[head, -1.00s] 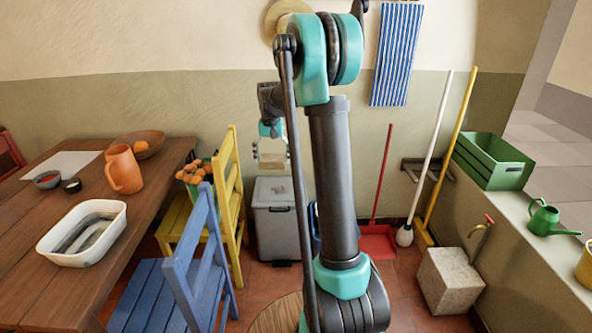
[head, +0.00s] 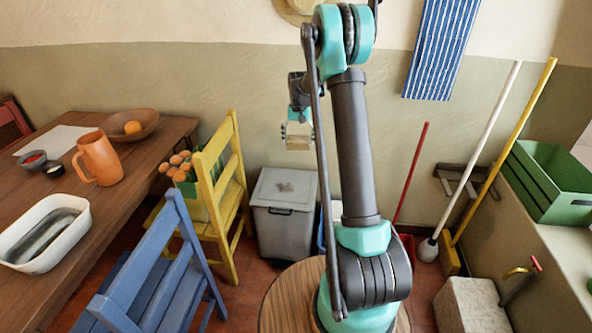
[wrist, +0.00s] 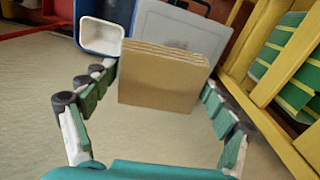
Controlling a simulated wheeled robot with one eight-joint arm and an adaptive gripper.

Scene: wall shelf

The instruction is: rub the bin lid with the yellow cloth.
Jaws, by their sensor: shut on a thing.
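The grey bin stands by the wall, with its lid (head: 285,187) closed and a darker smudge on the middle of it. My gripper (head: 298,130) is in the air above the lid, apart from it.
A yellow chair (head: 222,165) stands close left of the bin, with a blue chair (head: 165,265) in front. A blue-and-white container (wrist: 100,35) is beside the bin. A red broom (head: 411,175) and other long handles lean at right. A round wooden top (head: 285,295) is below my arm.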

